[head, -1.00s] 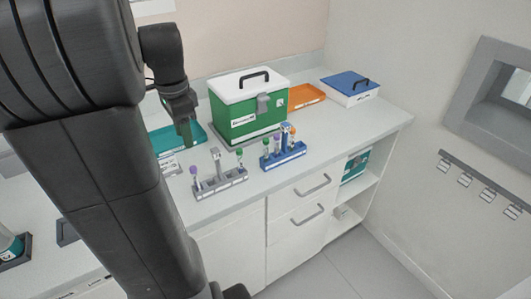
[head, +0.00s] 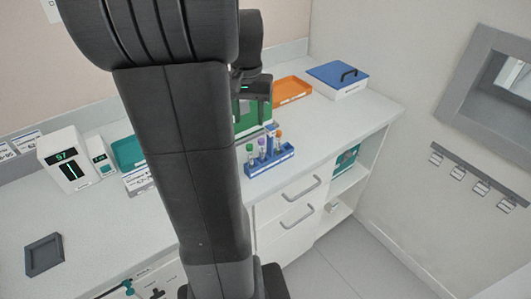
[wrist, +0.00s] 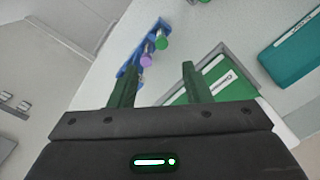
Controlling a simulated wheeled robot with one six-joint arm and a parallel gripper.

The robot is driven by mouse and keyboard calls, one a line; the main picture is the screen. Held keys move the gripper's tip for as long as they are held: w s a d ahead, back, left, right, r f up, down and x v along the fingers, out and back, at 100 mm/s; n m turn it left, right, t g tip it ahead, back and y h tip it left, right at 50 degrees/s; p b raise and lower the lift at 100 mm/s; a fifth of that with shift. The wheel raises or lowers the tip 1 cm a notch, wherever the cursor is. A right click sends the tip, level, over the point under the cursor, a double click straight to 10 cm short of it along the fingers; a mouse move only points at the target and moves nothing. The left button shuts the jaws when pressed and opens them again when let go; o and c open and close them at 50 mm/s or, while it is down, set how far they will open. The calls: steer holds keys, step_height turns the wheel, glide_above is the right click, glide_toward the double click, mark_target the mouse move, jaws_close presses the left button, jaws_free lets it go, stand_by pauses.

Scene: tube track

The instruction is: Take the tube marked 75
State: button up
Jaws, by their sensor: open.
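A blue rack (head: 270,168) stands near the front edge of the counter in the head view. It holds a green-capped tube (head: 250,149), a purple-capped tube (head: 262,143) and an orange-capped tube (head: 278,136). No number on any tube can be read. In the wrist view, the rack (wrist: 128,68), the green cap (wrist: 161,43) and the purple cap (wrist: 146,60) lie beyond my left finger. My gripper (wrist: 161,72) is open, its two dark fingers apart with nothing between them. In the head view its end is mostly hidden behind my arm, above the counter.
An orange tray (head: 292,90) and a blue-lidded box (head: 338,78) are at the back right. A white device reading 57 (head: 64,160) is at left. The counter right of the rack is clear.

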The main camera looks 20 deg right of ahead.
mark_target(250, 145)
step_height(250, 145, down, 9)
steer(key=shift+s+a+f+p, duration=0.1)
steer(key=shift+a+p, duration=0.05)
steer(key=shift+p, duration=0.15)
step_height(250, 145, down, 4)
steer(key=shift+f+p, duration=0.1)
steer(key=shift+p, duration=0.2)
steer(key=c, duration=0.8)
